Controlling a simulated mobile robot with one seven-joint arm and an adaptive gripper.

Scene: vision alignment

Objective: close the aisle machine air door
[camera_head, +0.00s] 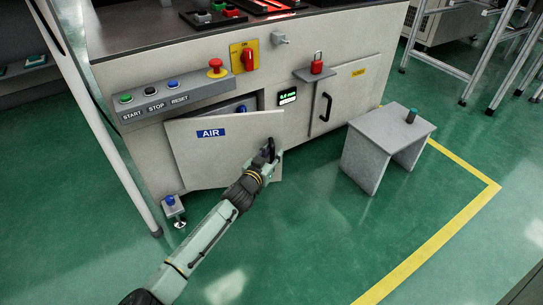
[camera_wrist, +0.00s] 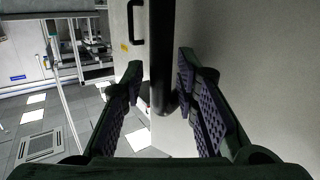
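The machine's air door (camera_head: 225,160), a grey panel with a blue AIR label, stands ajar. Its top edge is swung out from the machine front, and a dark gap with a blue part inside shows above it. My gripper (camera_head: 268,152) is at the door's right side, by its black handle. In the wrist view, the black handle bar (camera_wrist: 162,50) runs between the two fingers of my gripper (camera_wrist: 159,72). The fingers are spread, with a visible gap on the left of the bar; contact on the right is unclear. The door face (camera_wrist: 255,70) fills the right.
A grey stool (camera_head: 370,150) with a small cylinder on top stands right of the door. A second door (camera_head: 345,95) with a black handle is shut. A button panel (camera_head: 165,95) juts out above. A pole (camera_head: 115,155) stands left. Green floor in front is clear.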

